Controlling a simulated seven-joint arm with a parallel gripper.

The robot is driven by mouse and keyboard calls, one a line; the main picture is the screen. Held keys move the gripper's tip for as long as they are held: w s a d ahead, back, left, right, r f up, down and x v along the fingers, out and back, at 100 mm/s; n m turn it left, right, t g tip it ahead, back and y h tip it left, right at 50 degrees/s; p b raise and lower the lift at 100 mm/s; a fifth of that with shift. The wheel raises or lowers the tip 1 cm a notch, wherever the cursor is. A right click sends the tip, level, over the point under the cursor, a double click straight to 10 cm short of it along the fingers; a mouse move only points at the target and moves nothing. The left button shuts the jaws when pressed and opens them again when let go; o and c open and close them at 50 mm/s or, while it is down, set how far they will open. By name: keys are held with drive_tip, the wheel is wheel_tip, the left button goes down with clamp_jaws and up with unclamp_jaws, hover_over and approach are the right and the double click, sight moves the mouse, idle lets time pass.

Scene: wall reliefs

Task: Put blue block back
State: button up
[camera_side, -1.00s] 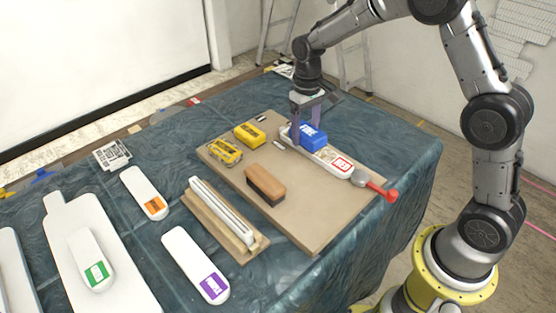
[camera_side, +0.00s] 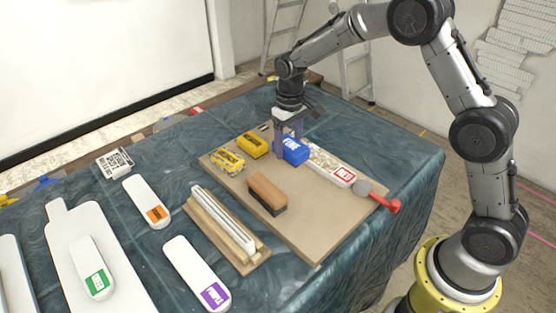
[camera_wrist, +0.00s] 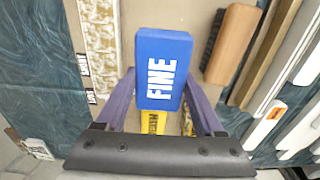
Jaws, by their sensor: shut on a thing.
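The blue block (camera_side: 293,151), marked FINE, is between the fingers of my gripper (camera_side: 287,143), which is shut on it. It is over the tan board, between a yellow block and the strip with a red label. In the wrist view the blue block (camera_wrist: 160,75) fills the centre, with a finger of my gripper (camera_wrist: 162,92) on each side. I cannot tell whether its underside touches the board.
On the tan board (camera_side: 305,215) are a yellow block (camera_side: 253,145), a second yellow block (camera_side: 228,162), a brown brush (camera_side: 267,193), the red-labelled strip (camera_side: 331,165) and a red-handled tool (camera_side: 380,196). A wooden holder (camera_side: 222,226) with white bars lies at the front left edge.

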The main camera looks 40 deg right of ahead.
hover_over(278, 168)
wheel_tip(278, 168, down, 5)
drive_tip(key=shift+a+f, duration=0.1)
drive_tip(key=shift+f, duration=1.4)
drive_tip(key=shift+f, duration=0.15)
drive_tip(key=o, duration=1.2)
drive_tip(key=shift+s, duration=0.1)
